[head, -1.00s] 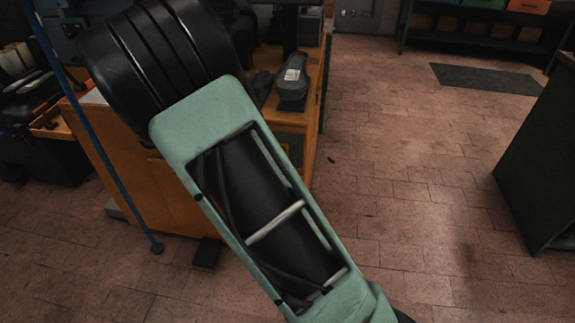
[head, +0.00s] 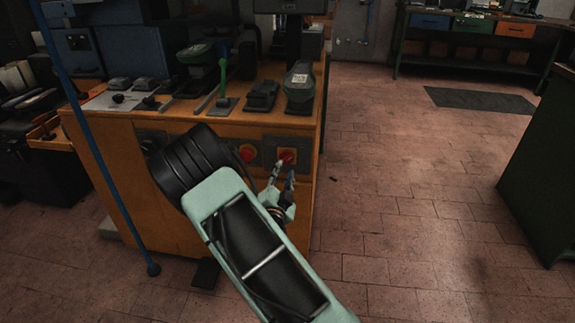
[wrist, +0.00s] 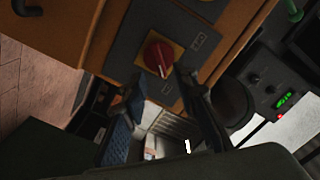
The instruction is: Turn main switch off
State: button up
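The main switch is a red rotary knob (wrist: 158,53) on a yellow plate on a grey panel (wrist: 125,48). In the wrist view it is just beyond the fingertips, with small labels beside it. It also shows in the head view as a red knob (head: 287,157) at the right of the orange cabinet's front. My gripper (head: 281,176) points up at it from just below. In the wrist view my gripper (wrist: 158,95) is open, its two fingers apart with nothing between them. Whether a fingertip touches the knob I cannot tell.
A second red control (head: 247,154) is to the left on the orange cabinet (head: 110,155). Grey pedal-like devices and a green lever (head: 223,75) stand on top. A blue pole (head: 103,150) rises at left.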

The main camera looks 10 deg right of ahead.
aim_at(287, 161)
jog(key=shift+x, duration=2.8)
grip_shut()
